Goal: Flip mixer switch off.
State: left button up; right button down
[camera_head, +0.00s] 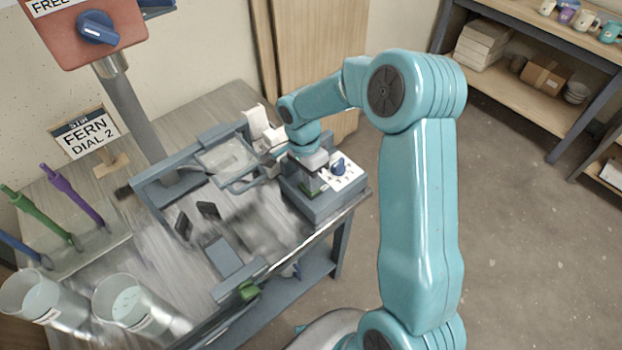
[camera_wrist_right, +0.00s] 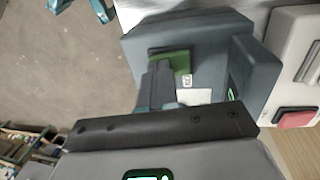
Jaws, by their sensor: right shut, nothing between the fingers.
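The mixer's grey control box (camera_head: 318,207) sits at the right edge of the workbench, with a blue dial (camera_head: 338,166) on its white panel. My right gripper (camera_head: 310,170) comes down over the left part of the box. In the right wrist view its dark fingers (camera_wrist_right: 157,85) are shut and empty, close to a green part (camera_wrist_right: 170,60) on the grey box (camera_wrist_right: 205,35). The green part looks like the switch; its position and any contact cannot be told. A small white label (camera_wrist_right: 187,82) beside it is unreadable. My left gripper is not seen.
A sign (camera_head: 85,135) reads STIR FERN DIAL 2. Glaze buckets (camera_head: 125,300) and coloured-handled tools (camera_head: 75,195) stand at the bench's left. A red box with a blue knob (camera_head: 97,27) rises behind. Shelves (camera_head: 535,75) stand at right; floor between is clear.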

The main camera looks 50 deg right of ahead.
jog(key=b, duration=0.2)
jog(key=f+t+b, duration=0.1)
jog(key=b, duration=0.1)
jog(key=shift+s+f, duration=0.25)
jog(key=shift+f, duration=0.05)
jog(key=shift+s+a+r+p, duration=0.1)
jog(key=shift+r+p, duration=0.4)
jog(key=shift+r, duration=0.05)
jog(key=shift+f, duration=0.15)
jog(key=shift+w, duration=0.95)
